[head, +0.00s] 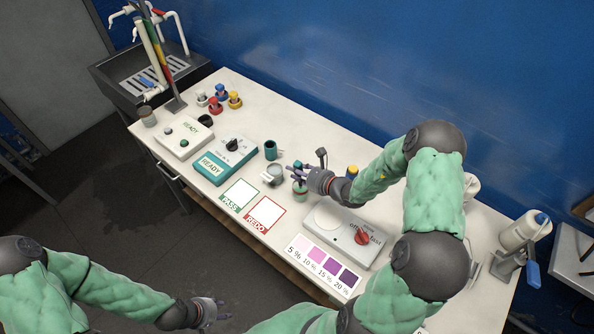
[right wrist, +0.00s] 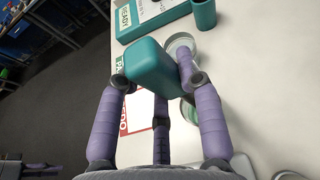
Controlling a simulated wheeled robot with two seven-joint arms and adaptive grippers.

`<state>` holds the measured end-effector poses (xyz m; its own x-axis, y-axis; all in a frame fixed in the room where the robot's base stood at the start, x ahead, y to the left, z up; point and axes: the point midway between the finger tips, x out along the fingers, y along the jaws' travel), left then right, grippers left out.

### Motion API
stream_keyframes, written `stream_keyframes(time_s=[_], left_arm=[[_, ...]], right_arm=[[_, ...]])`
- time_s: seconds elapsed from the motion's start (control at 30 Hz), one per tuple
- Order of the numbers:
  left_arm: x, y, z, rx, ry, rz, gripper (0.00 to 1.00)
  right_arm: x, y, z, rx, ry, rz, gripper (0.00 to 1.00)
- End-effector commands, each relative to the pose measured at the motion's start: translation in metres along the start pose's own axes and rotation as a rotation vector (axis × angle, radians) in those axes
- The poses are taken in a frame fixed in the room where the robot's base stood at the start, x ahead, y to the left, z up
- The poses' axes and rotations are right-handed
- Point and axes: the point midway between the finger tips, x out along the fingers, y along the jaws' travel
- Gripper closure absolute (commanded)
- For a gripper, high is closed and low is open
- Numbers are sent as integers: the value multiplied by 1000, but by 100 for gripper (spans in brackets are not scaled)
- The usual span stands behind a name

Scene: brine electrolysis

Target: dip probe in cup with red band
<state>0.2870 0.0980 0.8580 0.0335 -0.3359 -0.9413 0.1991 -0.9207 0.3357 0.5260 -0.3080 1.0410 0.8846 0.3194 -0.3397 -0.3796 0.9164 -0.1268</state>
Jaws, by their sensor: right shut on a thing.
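My right gripper (head: 299,172) is shut on a teal block-shaped handle, which I take as the probe (right wrist: 158,66); its three purple fingers (right wrist: 160,95) close around it. The probe's tip is hidden. A small cup (head: 300,194) stands just below the right gripper in the head view; its band colour is not clear. A clear glass cup (head: 274,175) stands to its left and also shows beside the probe in the right wrist view (right wrist: 181,42). My left gripper (head: 208,311) is low, in front of the table, away from these; its finger opening is unclear.
A teal holder (head: 271,150) stands behind the glass cup. Teal READY meter (head: 226,160), PASS card (head: 239,195), REDO card (head: 265,215), a stirrer with red knob (head: 345,238) and a colour chart (head: 322,266) lie around. Bottle (head: 523,232) stands far right.

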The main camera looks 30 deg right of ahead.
Motion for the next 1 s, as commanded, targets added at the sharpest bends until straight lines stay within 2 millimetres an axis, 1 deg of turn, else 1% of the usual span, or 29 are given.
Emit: stream_keyframes(time_s=[0.03,0.6,0.77,1.0], left_arm=[[5,-2,0,0,0,0,60],[36,-13,-1,0,0,0,60],[39,-14,-2,0,0,0,60],[39,-14,-2,0,0,0,60]], right_arm=[[2,0,-6,0,-1,0,100],[15,4,-41,0,-1,0,100],[17,4,-45,0,-1,0,100],[17,4,-45,0,-1,0,100]])
